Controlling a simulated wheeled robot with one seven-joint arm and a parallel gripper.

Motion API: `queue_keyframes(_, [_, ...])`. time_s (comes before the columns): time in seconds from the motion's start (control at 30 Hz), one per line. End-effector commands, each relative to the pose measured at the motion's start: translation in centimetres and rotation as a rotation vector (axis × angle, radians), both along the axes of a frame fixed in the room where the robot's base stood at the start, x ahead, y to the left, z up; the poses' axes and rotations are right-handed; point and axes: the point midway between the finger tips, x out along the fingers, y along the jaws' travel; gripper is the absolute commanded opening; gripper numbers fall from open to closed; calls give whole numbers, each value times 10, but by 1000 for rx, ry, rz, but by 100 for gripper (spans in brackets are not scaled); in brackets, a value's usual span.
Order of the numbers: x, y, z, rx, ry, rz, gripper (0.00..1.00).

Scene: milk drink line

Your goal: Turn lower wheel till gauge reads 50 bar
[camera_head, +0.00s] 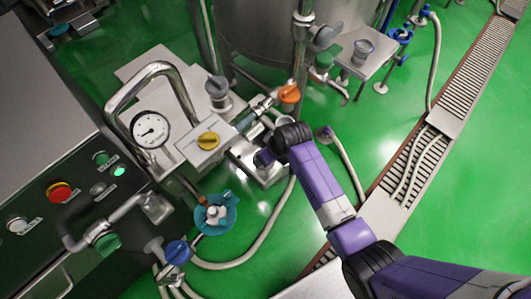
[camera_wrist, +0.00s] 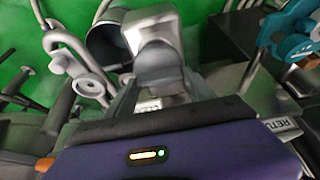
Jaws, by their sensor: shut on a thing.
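The round white gauge (camera_head: 150,130) faces up from the machine at the left, inside a bent metal pipe. Its needle and dial show, but the figures are too small to read.
A blue knob (camera_head: 177,252) and hoses lie lower left. A red button (camera_head: 60,192) is on the panel. Green floor is open at right.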

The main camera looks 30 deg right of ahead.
Motion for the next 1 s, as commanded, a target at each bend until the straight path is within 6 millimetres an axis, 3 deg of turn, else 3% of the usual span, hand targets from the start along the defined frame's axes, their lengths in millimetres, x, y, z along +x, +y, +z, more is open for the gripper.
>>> queue_keyframes(0.33, [1,0,1,-1,-1,-2,21])
queue_keyframes(0.37, [1,0,1,-1,-1,-2,68])
queue_keyframes(0.43, [1,0,1,-1,-2,-1,81])
queue_keyframes(0.47, [0,0,1,-1,-1,0,84])
queue_keyframes(0.8, [0,0,2,-1,0,-1,84])
queue_keyframes(1.0, [-7,-3,21,0,-3,-2,84])
